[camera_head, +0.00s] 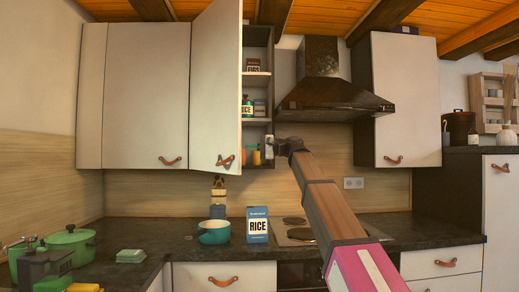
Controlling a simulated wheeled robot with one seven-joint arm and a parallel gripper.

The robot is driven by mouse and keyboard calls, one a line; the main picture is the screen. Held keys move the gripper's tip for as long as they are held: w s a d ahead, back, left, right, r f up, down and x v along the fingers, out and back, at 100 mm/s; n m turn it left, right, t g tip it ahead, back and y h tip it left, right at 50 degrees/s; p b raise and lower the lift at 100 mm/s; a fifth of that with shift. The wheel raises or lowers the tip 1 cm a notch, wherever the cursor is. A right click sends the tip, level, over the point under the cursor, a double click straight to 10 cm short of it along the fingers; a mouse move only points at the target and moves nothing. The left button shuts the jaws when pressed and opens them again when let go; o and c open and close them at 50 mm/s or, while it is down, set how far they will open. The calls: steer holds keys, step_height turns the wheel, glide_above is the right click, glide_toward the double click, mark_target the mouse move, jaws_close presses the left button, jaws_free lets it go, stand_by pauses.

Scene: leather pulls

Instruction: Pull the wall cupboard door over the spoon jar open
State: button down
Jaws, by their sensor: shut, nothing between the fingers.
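The wall cupboard door (215,85) stands partly open, its free right edge swung out towards me and its hinge side at the left. Its leather pull (225,161) hangs near the bottom of that free edge. What looks like the spoon jar (219,196) stands on the counter below the door, its top close under the door's lower edge. My gripper (272,145) is shut and empty, to the right of the door's free edge, in front of the lower part of the cupboard opening. It appears apart from the door and the pull. The fingertips are small and hard to make out.
Shelves with jars and boxes (255,69) show inside the cupboard. A range hood (330,90) hangs to the right, above the hob. A teal pot (213,232) and a rice box (257,225) stand on the counter below. Green pots (70,243) are at the left.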

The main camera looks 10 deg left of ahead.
steer(key=shift+s+a, duration=0.35)
steer(key=shift+s, duration=0.05)
steer(key=s+a+m+t+h, duration=0.1)
steer(key=s+a+m+t, duration=0.3)
steer(key=s+a, duration=1.2)
steer(key=shift+s+a+m+t, duration=0.15)
steer(key=shift+a+m+t, duration=0.15)
steer(key=shift+a+t, duration=1.6)
steer(key=shift+a+g, duration=0.25)
steer(key=shift+g, duration=0.15)
